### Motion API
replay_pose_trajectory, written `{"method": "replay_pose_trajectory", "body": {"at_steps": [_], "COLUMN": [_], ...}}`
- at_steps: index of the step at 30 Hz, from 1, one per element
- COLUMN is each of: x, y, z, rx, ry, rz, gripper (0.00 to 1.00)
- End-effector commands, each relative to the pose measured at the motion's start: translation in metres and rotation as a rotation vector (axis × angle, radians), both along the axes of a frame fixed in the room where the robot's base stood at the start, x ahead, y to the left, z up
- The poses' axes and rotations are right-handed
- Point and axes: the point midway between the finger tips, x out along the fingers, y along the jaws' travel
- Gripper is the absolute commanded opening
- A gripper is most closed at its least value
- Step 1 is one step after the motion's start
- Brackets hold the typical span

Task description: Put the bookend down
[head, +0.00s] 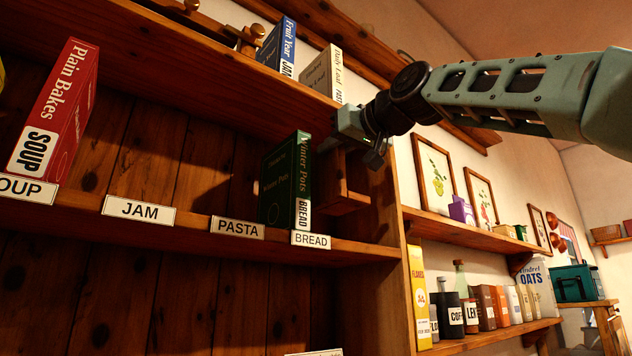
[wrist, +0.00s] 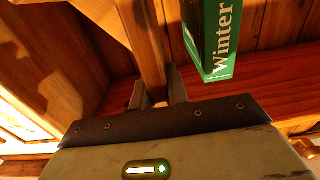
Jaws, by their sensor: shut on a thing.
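My gripper (head: 330,146) is at the right end of the middle shelf, just under the upper board. It is shut on a wooden bookend (head: 346,203), which hangs below it in the head view. In the wrist view the bookend's upright (wrist: 146,45) runs between the two fingers (wrist: 160,95). The green "Winter Pots" book (head: 284,183) stands upright over the BREAD label (head: 311,239), left of the bookend. The book also shows in the wrist view (wrist: 208,40), to the right of the bookend. The bookend's base seems above the shelf board (head: 362,249); contact cannot be told.
A red book (head: 55,108) stands by the SOUP label, far left. The shelf over JAM (head: 139,209) and PASTA (head: 237,228) is bare. Blue (head: 278,47) and cream (head: 322,74) books stand above. The shelf's side post (head: 384,215) is close on the right.

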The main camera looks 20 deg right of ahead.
Motion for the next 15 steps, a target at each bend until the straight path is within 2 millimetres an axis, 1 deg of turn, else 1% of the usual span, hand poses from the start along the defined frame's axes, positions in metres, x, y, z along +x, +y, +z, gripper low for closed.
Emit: {"method": "replay_pose_trajectory", "body": {"at_steps": [1, 7, 8, 9, 10, 15], "x": [0.012, 0.05, 0.053, 0.049, 0.049, 0.049], "y": [0.004, 0.017, 0.018, 0.017, 0.017, 0.016], "z": [0.004, 0.005, 0.0, -0.01, -0.015, -0.03], "rx": [0.0, 0.001, 0.001, 0.002, 0.002, 0.001], "ry": [0.0, -0.002, -0.002, -0.003, -0.002, -0.004], "rz": [0.001, 0.001, 0.001, 0.001, 0.001, 0.001], "gripper": [0.0, 0.0, 0.0, 0.0, 0.0, 0.0]}}
